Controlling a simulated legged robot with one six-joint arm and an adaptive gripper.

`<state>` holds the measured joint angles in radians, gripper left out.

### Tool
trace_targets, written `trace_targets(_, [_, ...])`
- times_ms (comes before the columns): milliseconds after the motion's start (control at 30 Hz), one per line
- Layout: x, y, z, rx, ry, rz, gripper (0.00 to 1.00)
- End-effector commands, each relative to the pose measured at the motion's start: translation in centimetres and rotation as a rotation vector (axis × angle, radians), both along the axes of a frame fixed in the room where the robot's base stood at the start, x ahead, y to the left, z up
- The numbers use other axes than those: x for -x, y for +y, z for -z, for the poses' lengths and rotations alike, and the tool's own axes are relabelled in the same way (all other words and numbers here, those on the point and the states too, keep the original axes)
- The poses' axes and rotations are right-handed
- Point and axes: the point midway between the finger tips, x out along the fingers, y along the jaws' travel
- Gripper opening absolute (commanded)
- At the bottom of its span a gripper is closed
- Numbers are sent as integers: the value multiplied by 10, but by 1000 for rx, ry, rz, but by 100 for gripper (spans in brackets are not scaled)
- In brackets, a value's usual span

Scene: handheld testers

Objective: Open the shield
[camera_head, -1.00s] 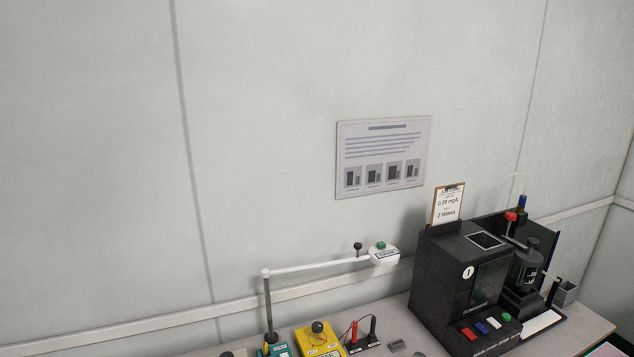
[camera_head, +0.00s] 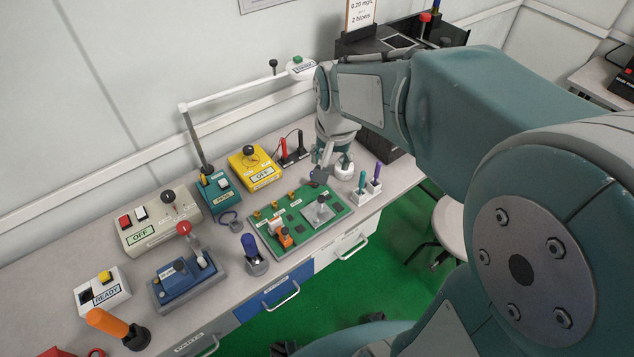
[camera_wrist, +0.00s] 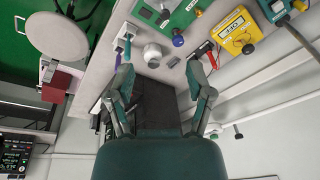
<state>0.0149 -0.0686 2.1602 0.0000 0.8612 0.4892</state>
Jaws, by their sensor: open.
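The green circuit board (camera_head: 274,240) lies on the bench in the head view. A silver metal cover with a small post on top (camera_head: 319,212), which looks like the shield, sits flat at the board's right end. Part of the board (camera_wrist: 183,14) shows at the top of the wrist view, with the silver cover (camera_wrist: 164,17) near its edge. My gripper (camera_head: 325,165) hangs beyond the board's right end, close to a round white holder, apart from the cover. In the wrist view my gripper (camera_wrist: 160,78) is open, with nothing between its fingers.
The white holder (camera_head: 344,167) and upright tools (camera_head: 367,182) stand right of the board. A yellow meter (camera_head: 254,168) and red and black probes (camera_head: 291,150) are behind it. A blue-handled tool (camera_head: 251,247) stands left. A lamp arm (camera_head: 240,90) crosses behind.

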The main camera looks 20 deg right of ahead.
Motion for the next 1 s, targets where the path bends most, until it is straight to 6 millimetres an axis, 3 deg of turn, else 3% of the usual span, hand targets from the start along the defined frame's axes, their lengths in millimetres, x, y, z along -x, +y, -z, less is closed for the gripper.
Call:
trace_targets(200, [-45, -3, 56, -24, 108, 167, 67])
trace_targets(400, [-70, -5, 98, -31, 174, 285, 67])
trace_targets(667, [-74, -6, 117, -32, 189, 316, 67])
trace_targets(1000, [-74, -6, 178, -32, 191, 314, 67])
